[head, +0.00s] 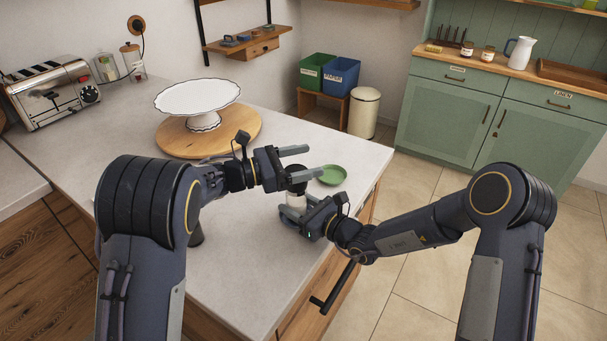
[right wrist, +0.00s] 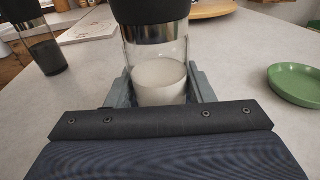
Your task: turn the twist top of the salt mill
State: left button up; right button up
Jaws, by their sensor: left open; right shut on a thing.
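The salt mill stands upright on the counter, with a black top (head: 297,172) and a clear body (head: 296,200) holding white salt. In the right wrist view its glass body (right wrist: 160,77) sits between the fingers, with a metal collar and the black twist top (right wrist: 150,10) above. My right gripper (head: 289,215) is shut on the lower body; it also shows in the right wrist view (right wrist: 163,88). My left gripper (head: 306,161) is open at the height of the mill's top, its fingers on either side of it. Whether they touch the top is unclear.
A green dish (head: 332,175) lies right of the mill. A white cake stand (head: 200,100) stands on a round wooden board (head: 172,140) behind. A second mill with dark contents (right wrist: 42,45) shows left in the right wrist view. A toaster (head: 50,95) stands far left.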

pick_arm(q)
notch_tip(320, 180, up, 5)
jog(key=shift+r, duration=0.1)
jog(key=shift+o, duration=0.2)
jog(key=w+d+r+n+t+y, duration=0.25)
jog(key=w+n+t, duration=0.35)
jog(key=n, duration=0.4)
jog(key=m+g+y, duration=0.7)
jog(key=m+y, duration=0.9)
jog(key=m, duration=1.2)
send_near(303, 169)
jog(key=x, duration=0.3)
jog(key=a+x, duration=0.1)
jog(key=x, duration=0.6)
jog(key=shift+s+a+f, duration=0.25)
jog(key=shift+s+a, duration=0.05)
jog(key=shift+s, duration=0.05)
